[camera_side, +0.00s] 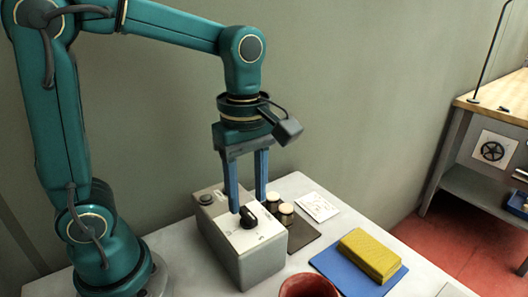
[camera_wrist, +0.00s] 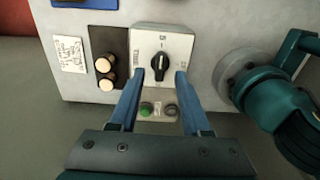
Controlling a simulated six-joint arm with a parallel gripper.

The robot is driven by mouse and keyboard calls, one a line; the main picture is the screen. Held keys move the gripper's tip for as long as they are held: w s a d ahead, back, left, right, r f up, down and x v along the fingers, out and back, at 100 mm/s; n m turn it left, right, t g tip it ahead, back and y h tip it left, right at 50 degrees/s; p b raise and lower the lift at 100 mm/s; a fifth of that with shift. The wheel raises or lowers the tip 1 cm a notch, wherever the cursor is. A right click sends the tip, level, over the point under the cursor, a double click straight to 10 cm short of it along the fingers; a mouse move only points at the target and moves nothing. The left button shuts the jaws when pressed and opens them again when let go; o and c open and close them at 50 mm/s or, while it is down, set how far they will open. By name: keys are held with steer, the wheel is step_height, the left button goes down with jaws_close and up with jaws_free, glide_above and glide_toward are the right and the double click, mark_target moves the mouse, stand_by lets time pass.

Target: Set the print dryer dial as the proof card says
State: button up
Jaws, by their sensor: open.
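The print dryer (camera_side: 262,262) is a grey box on the table with a pale top panel. Its black dial (camera_side: 249,217) has a pointer knob, seen from above in the wrist view (camera_wrist: 158,65). A "5" shows above the dial; the other panel marks are too small to read surely. My gripper (camera_side: 248,205) points down over the dryer, open and empty. In the wrist view its fingertips (camera_wrist: 160,74) lie to either side of the dial, with gaps showing. A white card (camera_side: 316,207) with small print lies behind the dryer, also in the wrist view (camera_wrist: 70,53); its text is unreadable.
Two cork-topped jars (camera_side: 286,212) stand on a dark mat beside the dryer. A yellow block (camera_side: 370,254) sits on a blue mat (camera_side: 336,269), with a red pot (camera_side: 308,287) at the front. The dryer has a green button (camera_wrist: 145,108). A wooden bench (camera_side: 500,97) stands far right.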

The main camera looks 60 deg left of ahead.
mark_target(248, 218)
steer(key=shift+f, duration=1.45)
jaws_close()
